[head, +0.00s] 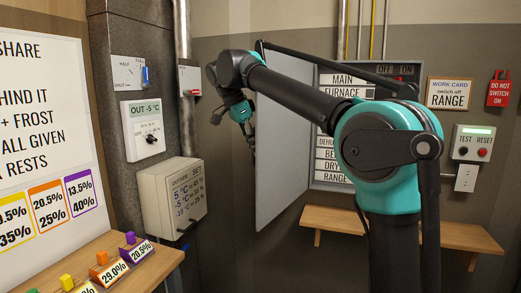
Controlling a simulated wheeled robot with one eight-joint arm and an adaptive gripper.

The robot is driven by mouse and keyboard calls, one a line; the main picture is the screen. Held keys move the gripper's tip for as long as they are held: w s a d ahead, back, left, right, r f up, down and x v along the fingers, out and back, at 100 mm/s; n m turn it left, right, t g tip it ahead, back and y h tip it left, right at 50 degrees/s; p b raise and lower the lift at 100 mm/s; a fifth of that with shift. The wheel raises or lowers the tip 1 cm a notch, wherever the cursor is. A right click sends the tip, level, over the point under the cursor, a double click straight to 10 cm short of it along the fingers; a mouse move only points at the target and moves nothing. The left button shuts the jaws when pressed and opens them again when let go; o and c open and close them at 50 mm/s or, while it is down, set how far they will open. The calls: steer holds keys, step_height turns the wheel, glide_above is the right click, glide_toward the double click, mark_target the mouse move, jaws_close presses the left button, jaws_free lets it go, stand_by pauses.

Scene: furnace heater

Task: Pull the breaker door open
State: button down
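The breaker door (283,150) is a plain grey panel in the middle of the head view. It stands swung out from the left side of the breaker box (330,178), with its free edge toward me. Rows of labelled breakers, such as MAIN and FURNACE, show inside the box. My gripper (232,128) is just left of the door's free edge, pointing down, with its fingers apart and nothing seen between them. I cannot tell whether a finger touches the door. My arm hides part of the door's top and much of the box.
A wooden shelf (460,233) runs below the box. A grey control box (172,197) and a thermostat (143,129) are on the left. A wooden ledge (160,265) with coloured tags is at lower left. A TEST/RESET unit (473,142) is on the right wall.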

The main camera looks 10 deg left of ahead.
steer(key=shift+a, duration=0.25)
steer(key=c, duration=1.7)
jaws_free()
steer(key=shift+s, duration=0.1)
steer(key=shift+c, duration=0.2)
steer(key=shift+o, duration=0.9)
steer(key=shift+r, duration=0.1)
steer(key=v, duration=1.1)
steer(key=shift+a+r, duration=0.2)
steer(key=shift+r, duration=0.15)
steer(key=shift+s, duration=0.1)
